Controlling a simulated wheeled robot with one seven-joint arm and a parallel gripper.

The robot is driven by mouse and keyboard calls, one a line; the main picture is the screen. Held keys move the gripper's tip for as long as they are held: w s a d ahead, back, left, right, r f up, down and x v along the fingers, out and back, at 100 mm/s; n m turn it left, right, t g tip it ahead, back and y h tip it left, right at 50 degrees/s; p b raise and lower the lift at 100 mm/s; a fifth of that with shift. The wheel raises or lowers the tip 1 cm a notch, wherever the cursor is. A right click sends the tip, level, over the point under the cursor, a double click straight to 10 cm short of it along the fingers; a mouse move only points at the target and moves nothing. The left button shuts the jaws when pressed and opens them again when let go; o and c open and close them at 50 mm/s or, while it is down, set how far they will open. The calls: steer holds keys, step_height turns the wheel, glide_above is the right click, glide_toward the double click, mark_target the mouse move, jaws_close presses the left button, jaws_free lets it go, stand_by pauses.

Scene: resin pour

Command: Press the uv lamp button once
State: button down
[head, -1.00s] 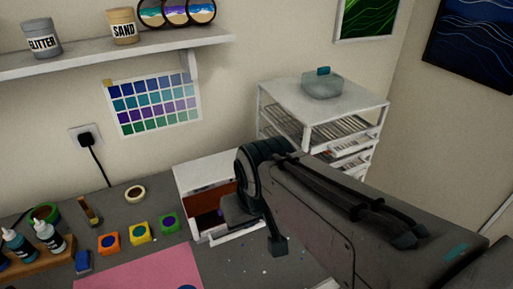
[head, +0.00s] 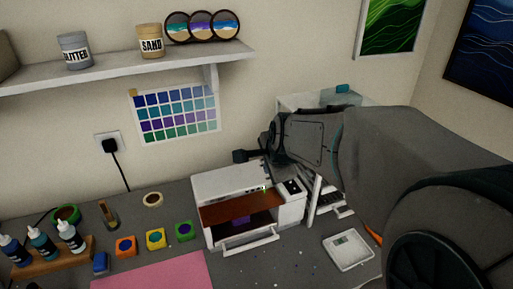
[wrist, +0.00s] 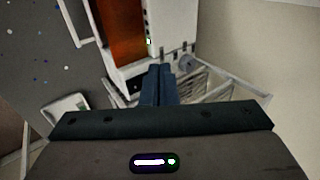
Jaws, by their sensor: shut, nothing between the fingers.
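The UV lamp looks to be the white box (head: 225,183) with an orange-brown window on the table, in the head view; its window (wrist: 121,30) also shows at the top of the wrist view. A small dark panel (head: 292,187) sits on its right side. A small green light (wrist: 149,41) glows by the window's edge. I cannot tell which mark is the button. My gripper (wrist: 159,70) is shut and empty, its fingertips appearing near the lamp's panel side in the wrist view. In the head view my arm hangs above and behind the lamp, and the fingertips are hard to make out.
A white rack (head: 318,205) stands right of the lamp, partly hidden by my arm. A small white scale (head: 348,250) lies in front of it. Orange, yellow and green blocks (head: 156,239), bottles (head: 42,246) and a pink mat (head: 150,272) are to the left. A shelf (head: 110,70) hangs above.

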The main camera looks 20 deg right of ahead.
steer(key=w+d+m+t+h+p, duration=0.1)
steer(key=w+d+m+h, duration=0.1)
steer(key=w+d+m, duration=0.7)
steer(key=m, duration=0.3)
steer(key=shift+r+m+t, duration=0.3)
steer(key=shift+t, duration=0.1)
steer(key=shift+a+f, duration=0.1)
step_height(320, 180, down, 8)
steer(key=b, duration=0.8)
steer(key=shift+s, duration=0.1)
steer(key=shift+f+b, duration=0.3)
steer(key=shift+b, duration=0.2)
stand_by(0.5)
steer(key=shift+f, duration=0.45)
